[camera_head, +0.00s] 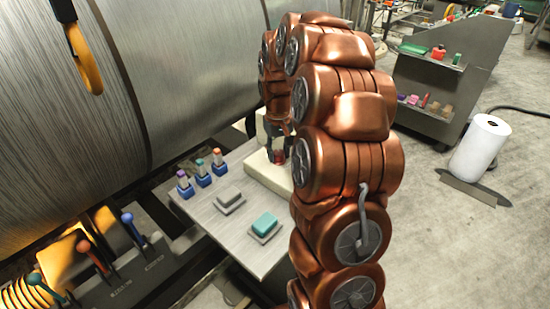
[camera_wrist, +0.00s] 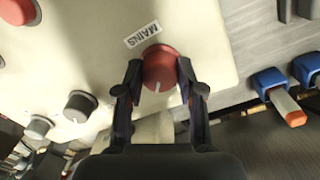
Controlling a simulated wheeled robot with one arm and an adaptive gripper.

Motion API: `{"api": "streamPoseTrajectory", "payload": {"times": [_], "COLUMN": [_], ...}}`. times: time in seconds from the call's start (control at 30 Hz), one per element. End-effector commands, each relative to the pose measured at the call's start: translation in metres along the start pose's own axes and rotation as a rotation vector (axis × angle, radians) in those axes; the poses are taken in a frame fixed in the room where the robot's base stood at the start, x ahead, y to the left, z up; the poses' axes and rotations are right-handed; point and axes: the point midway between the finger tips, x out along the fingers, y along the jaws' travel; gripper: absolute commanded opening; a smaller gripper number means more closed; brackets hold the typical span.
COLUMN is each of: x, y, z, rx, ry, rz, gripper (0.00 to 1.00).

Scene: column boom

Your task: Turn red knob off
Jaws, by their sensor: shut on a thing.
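The red knob (camera_wrist: 159,68) sits on a cream panel (camera_wrist: 85,50) beside a label reading MAINS. A white mark on the knob's face points down in the wrist view. My gripper (camera_wrist: 158,83) is shut on the knob, with one dark finger on its left side and one on its right. In the head view the cream panel box (camera_head: 268,172) stands at the back of a grey table, with the red knob (camera_head: 279,157) small between the fingers of my gripper (camera_head: 279,152). My copper arm hides part of the box there.
The panel also carries a dark knob (camera_wrist: 80,107), a grey knob (camera_wrist: 40,127) and a red round control (camera_wrist: 18,11). Several blue-based switches (camera_head: 203,172), a grey block (camera_head: 229,197) and a teal block (camera_head: 265,223) are on the table (camera_head: 225,235).

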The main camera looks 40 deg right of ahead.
Motion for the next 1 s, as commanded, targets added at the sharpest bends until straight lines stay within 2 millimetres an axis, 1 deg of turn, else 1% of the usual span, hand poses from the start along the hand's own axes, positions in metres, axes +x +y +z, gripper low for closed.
{"api": "streamPoseTrajectory", "payload": {"times": [0.03,0.4,0.6,0.8,1.0], "x": [0.0045,0.0036,0.0036,0.0036,0.0035], "y": [-0.0014,-0.0027,-0.0035,-0.0041,-0.0047], "z": [0.0016,0.0016,0.0024,0.0027,0.0028], "rx": [-0.042,-0.383,-0.528,-0.627,-0.678], "ry": [-0.004,0.008,0.009,0.01,0.011], "rz": [-0.003,-0.003,-0.003,-0.004,-0.004], "gripper": [0.03,0.03,0.03,0.03,0.03]}}
